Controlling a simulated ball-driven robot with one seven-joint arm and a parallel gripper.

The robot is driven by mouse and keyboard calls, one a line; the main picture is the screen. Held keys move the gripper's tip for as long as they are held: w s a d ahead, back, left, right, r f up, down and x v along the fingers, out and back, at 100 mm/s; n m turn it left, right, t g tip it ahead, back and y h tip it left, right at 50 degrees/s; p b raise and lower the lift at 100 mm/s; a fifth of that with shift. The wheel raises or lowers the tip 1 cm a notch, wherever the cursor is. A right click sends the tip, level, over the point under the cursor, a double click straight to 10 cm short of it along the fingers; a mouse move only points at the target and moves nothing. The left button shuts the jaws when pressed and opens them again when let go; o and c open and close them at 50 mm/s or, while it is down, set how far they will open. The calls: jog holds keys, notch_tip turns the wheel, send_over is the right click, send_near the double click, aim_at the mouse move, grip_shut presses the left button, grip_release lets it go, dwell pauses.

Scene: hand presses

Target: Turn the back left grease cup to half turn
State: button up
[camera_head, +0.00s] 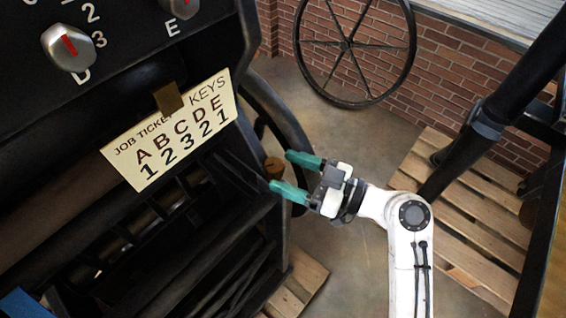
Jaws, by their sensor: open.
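A small brown, round-topped cap (274,166) stands at the right side of the dark press, and it looks like a grease cup. I cannot tell for certain that it is the back left one, and no turn mark on it can be made out. My gripper (281,171) is open, with its two green fingers pointing left toward the cap. The cap shows just beyond and between the fingertips. Whether the fingers touch it cannot be told. The cap's lower part is hidden.
The dark press (255,235) fills the left, with a job ticket card (190,127) and a silver knob (68,47) marked D. A spoked wheel (404,65) leans at the brick wall. Wooden pallets (472,245) and a black post stand right. Bare floor lies between.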

jog(key=shift+x, duration=1.1)
jog(key=c, duration=1.1)
jog(key=shift+o, duration=0.2)
